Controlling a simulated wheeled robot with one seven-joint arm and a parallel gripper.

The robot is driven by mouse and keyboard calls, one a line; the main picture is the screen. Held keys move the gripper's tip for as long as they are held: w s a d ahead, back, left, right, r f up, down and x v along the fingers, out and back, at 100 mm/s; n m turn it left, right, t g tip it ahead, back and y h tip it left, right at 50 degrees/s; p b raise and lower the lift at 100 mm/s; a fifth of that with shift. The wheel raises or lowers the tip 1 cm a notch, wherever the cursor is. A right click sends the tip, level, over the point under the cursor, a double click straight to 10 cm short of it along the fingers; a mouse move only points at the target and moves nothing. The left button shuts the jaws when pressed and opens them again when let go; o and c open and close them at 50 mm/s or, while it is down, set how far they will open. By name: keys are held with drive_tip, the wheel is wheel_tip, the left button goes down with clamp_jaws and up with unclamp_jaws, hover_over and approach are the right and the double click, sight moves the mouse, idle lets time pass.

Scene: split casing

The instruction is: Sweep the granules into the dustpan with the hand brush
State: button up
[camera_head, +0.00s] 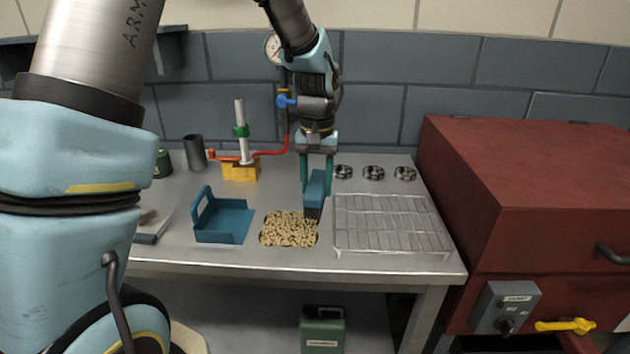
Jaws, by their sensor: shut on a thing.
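The granules (288,231) lie as a tan patch on the metal table, near its front edge. The blue dustpan (224,222) sits to their left, with its handle on the left side and a flat lip reaching toward the granules. My gripper (317,170) is shut on the blue hand brush (315,188), which it holds upright. The brush's dark bristles are at the right rear edge of the granules. Whether the bristles touch the table or the granules I cannot tell.
A wire rack (390,224) lies right of the granules, with black round parts (373,173) behind it. A yellow-based stand (240,170) with a red hose, a dark cup (195,153) and a scraper-like tool (152,230) are farther left. A red cabinet (530,190) stands right of the table.

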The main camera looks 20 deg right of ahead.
drive_tip(key=shift+f+b, duration=2.35)
drive_tip(key=shift+f, duration=1)
drive_tip(key=shift+f+b, duration=0.3)
drive_tip(key=shift+f, duration=0.25)
drive_tip(key=shift+a, duration=0.15)
drive_tip(key=shift+w+a+f, duration=0.15)
drive_tip(key=shift+w+a, duration=0.1)
drive_tip(key=shift+a, duration=0.35)
drive_tip(key=shift+a, duration=0.1)
drive_tip(key=shift+w+a, duration=0.3)
drive_tip(key=shift+a, duration=0.3)
drive_tip(key=shift+w+a+p, duration=0.3)
drive_tip(key=shift+a+p, duration=0.1)
drive_tip(key=shift+a, duration=0.3)
drive_tip(key=shift+a, duration=0.1)
